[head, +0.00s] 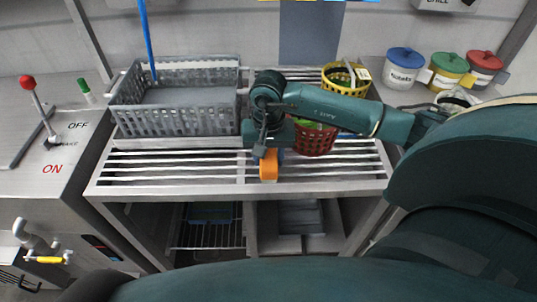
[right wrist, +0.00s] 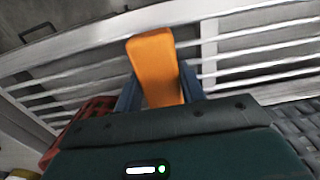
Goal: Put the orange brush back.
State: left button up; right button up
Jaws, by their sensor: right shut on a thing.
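The orange brush (head: 268,166) is held by my right gripper (head: 268,153) over the front part of the slatted steel rack (head: 180,179). In the right wrist view the orange brush (right wrist: 154,65) stands out between the two blue fingers of my right gripper (right wrist: 158,92), which is shut on it. Only an orange block-like part of the brush shows; the rest is hidden by the gripper. I cannot tell whether the brush touches the slats. My left gripper is in neither view.
A grey crate (head: 185,122) stands left on the rack. A red basket (head: 315,143) with something green and a yellow basket (head: 346,88) stand right, partly behind my right arm. Lidded tubs, one blue (head: 401,77), stand back right. A lever (head: 38,100) rises at left.

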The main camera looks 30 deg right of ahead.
jog(key=shift+f, duration=0.25)
jog(key=o, duration=1)
jog(key=shift+r, duration=0.1)
